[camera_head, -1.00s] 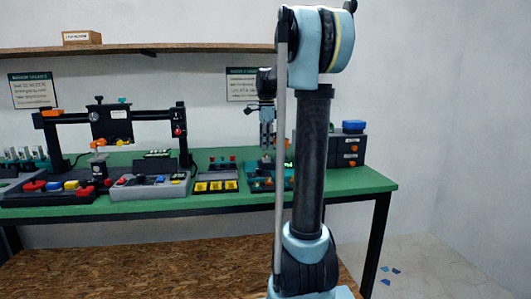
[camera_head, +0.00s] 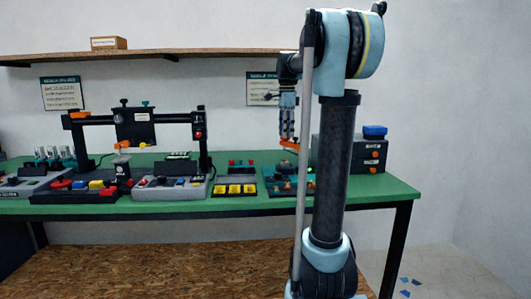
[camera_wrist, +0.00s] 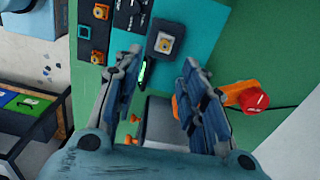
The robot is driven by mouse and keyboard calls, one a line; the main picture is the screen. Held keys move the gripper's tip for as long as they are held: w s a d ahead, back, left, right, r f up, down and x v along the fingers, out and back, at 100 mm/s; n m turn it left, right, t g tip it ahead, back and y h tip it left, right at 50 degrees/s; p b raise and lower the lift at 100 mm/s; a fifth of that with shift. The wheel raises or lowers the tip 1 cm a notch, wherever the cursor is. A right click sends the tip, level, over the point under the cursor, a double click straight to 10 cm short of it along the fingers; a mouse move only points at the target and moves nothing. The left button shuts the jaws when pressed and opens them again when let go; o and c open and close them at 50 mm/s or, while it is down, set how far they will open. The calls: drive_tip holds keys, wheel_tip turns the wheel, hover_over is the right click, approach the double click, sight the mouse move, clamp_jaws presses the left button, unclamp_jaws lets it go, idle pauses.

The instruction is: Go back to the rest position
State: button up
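My gripper (camera_head: 288,137) hangs fingers-down over the right part of the green bench (camera_head: 232,209), partly beside my own arm in the head view. In the wrist view my gripper (camera_wrist: 160,60) has its two fingers spread apart with nothing held between them. An orange part with a red end (camera_wrist: 250,97) shows beyond the right finger. An orange part (camera_head: 289,145) also shows just at the fingertips in the head view; whether it touches them I cannot tell. A teal module (camera_head: 270,188) lies on the bench below.
A black box with a blue top piece (camera_head: 346,155) stands at the bench's right end. A black gantry (camera_head: 150,117) and several coloured trays stand to the left. A wooden shelf (camera_head: 180,54) runs above. The floor to the right is open, with small blue scraps.

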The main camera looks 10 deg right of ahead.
drive_tip(key=s+f+n, duration=0.2)
drive_tip(key=s+f, duration=0.1)
drive_tip(key=s, duration=0.3)
drive_tip(key=s+f+n, duration=0.3)
drive_tip(key=s+f, duration=0.1)
drive_tip(key=s, duration=0.2)
drive_tip(key=s+f+n+t, duration=0.1)
drive_tip(key=s+f+n, duration=0.2)
drive_tip(key=s, duration=0.3)
drive_tip(key=shift+s+f, duration=0.1)
drive_tip(key=shift+f, duration=0.45)
drive_tip(key=s+f+n+t, duration=0.1)
drive_tip(key=s+f+n, duration=0.8)
drive_tip(key=s+f, duration=0.6)
wheel_tip(320, 180, down, 4)
drive_tip(key=shift+s+f+n, duration=0.15)
drive_tip(key=shift+s+n, duration=0.15)
drive_tip(key=shift+s, duration=0.1)
drive_tip(key=shift+w+a, duration=0.1)
drive_tip(key=shift+w+f, duration=0.2)
drive_tip(key=shift+w, duration=0.15)
